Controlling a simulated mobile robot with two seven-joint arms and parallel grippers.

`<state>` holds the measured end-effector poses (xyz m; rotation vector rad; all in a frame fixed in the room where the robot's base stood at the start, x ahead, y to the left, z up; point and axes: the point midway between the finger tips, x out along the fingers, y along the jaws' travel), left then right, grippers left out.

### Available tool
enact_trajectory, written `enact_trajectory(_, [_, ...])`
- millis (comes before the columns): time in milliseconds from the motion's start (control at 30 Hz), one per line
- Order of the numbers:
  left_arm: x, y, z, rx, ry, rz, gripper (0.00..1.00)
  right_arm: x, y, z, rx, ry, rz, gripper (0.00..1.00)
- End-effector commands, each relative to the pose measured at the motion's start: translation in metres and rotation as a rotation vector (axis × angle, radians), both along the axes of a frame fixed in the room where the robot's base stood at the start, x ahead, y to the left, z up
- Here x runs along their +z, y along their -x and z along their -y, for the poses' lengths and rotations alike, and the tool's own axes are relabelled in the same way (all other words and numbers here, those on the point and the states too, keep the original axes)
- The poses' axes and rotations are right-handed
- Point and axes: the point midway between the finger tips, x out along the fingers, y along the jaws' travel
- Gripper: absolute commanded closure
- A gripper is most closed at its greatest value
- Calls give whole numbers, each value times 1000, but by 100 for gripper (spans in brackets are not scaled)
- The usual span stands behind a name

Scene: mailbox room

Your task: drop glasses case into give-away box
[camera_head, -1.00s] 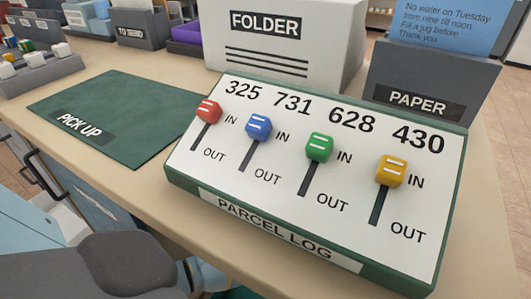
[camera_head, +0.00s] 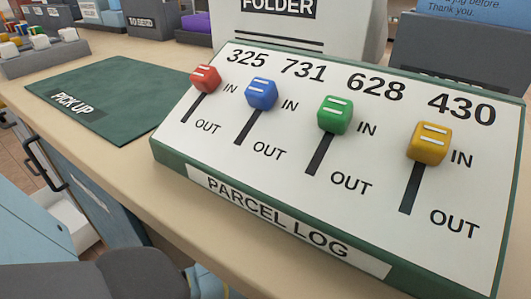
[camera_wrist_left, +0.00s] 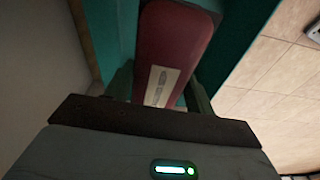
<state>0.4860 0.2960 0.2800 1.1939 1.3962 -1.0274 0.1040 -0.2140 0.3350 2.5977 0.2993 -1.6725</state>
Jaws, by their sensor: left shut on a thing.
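A dark red glasses case (camera_wrist_left: 175,38) with a pale label shows in the left wrist view. My left gripper (camera_wrist_left: 159,92) is shut on it, with one finger on each side of the case. A teal surface (camera_wrist_left: 255,40) lies behind and beside the case; I cannot tell whether it belongs to a box. No box marked give-away can be made out in the head view. My right gripper is not in view.
The parcel log board (camera_head: 335,185) with several coloured sliders fills the counter front. A green pick-up mat (camera_head: 105,98) lies left of it, bare. A grey paper holder (camera_head: 455,52) and white folder holder (camera_head: 350,30) stand behind. Tiled floor (camera_wrist_left: 275,85) shows in the wrist view.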

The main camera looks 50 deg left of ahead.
Motion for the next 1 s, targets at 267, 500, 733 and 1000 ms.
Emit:
enact_trajectory(267, [1, 0, 0, 0, 0, 1, 21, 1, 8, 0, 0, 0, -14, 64])
enact_trajectory(500, [1, 0, 0, 0, 0, 0, 20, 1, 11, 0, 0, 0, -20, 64])
enact_trajectory(733, [21, -1, 3, 1, 1, 3, 20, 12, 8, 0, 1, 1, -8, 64])
enact_trajectory(1000, [64, -2, 9, 0, 1, 4, 20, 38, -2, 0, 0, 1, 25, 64])
